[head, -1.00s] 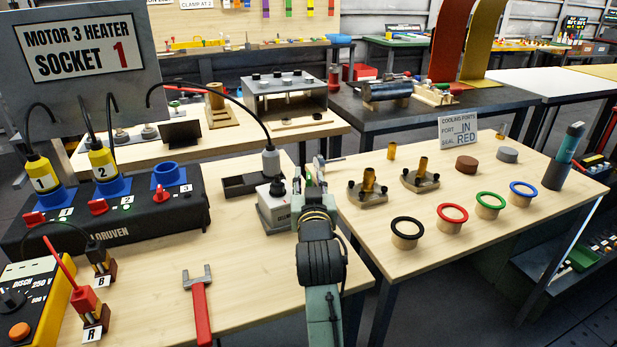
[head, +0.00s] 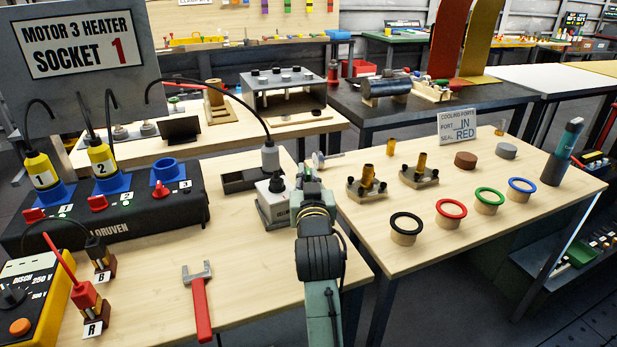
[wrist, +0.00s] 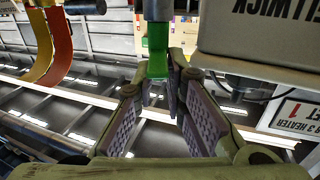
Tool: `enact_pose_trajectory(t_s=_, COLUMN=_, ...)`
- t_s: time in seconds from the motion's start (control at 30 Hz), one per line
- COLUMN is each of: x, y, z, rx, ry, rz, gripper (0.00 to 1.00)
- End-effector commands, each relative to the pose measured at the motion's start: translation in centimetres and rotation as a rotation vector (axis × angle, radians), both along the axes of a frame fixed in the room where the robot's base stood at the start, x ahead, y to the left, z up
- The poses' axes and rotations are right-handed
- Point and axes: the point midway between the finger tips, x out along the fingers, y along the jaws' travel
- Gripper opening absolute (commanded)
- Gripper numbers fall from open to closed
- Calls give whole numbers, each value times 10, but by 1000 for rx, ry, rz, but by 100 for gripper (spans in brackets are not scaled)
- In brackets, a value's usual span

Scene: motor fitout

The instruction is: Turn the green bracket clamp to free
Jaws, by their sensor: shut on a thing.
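The green bracket clamp shows in the wrist view as a bright green piece (wrist: 157,52) below a grey cylindrical post (wrist: 157,10). My gripper (wrist: 160,84) has its two ridged fingers on either side of the green piece's lower end and is shut on it. In the head view my gripper (head: 308,178) is beside the grey box with a black knob (head: 274,206), at the right edge of the left bench. My own arm hides the green clamp there.
A small metal disc and rod (head: 320,159) sit just behind my gripper. The right bench (head: 365,235) holds brass fittings (head: 368,180) and coloured rings (head: 452,210). A black cable (head: 225,95) arches to a grey plug (head: 270,155). A red-handled wrench (head: 201,305) lies on the left bench.

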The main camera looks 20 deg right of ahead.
Motion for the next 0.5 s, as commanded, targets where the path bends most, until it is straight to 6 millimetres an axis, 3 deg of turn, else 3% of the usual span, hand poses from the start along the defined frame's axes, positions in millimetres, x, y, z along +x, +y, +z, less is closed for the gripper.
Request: enact_pose_trajectory(t_s=0.5, x=-1, y=-11, z=-3, rx=-2, ry=-1, rz=259, gripper=0)
